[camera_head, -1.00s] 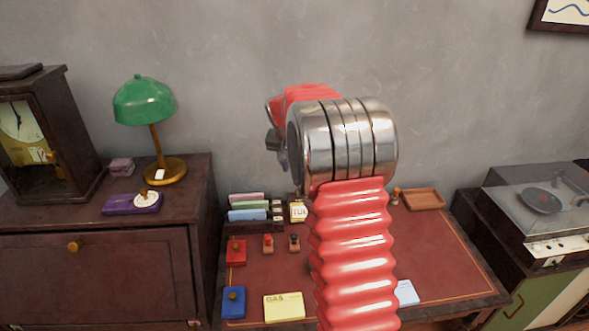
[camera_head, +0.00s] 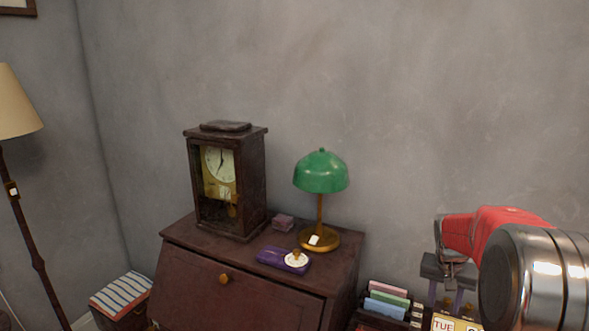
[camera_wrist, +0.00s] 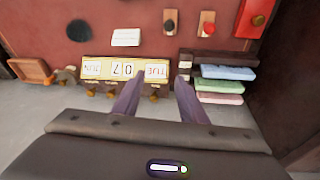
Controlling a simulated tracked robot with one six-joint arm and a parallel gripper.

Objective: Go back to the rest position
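My gripper (camera_head: 455,285) hangs at the lower right of the head view, beside my red and chrome arm. In the wrist view my gripper (camera_wrist: 156,97) has two purple-grey fingers standing apart, with nothing held between them. Beyond the fingertips is a yellow block calendar (camera_wrist: 97,69) reading TUE 07 and a month, upside down in this view. I cannot tell the exact gap between fingers and calendar. The calendar also shows partly in the head view (camera_head: 443,322), at the bottom edge.
A rack with blue, green and pink folders (camera_wrist: 222,86) stands right of the fingers. Stamps (camera_wrist: 207,25) and a white card (camera_wrist: 126,37) lie on the red desktop. A clock (camera_head: 228,180), green lamp (camera_head: 320,175) and purple box (camera_head: 272,257) stand on the brown cabinet (camera_head: 185,245).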

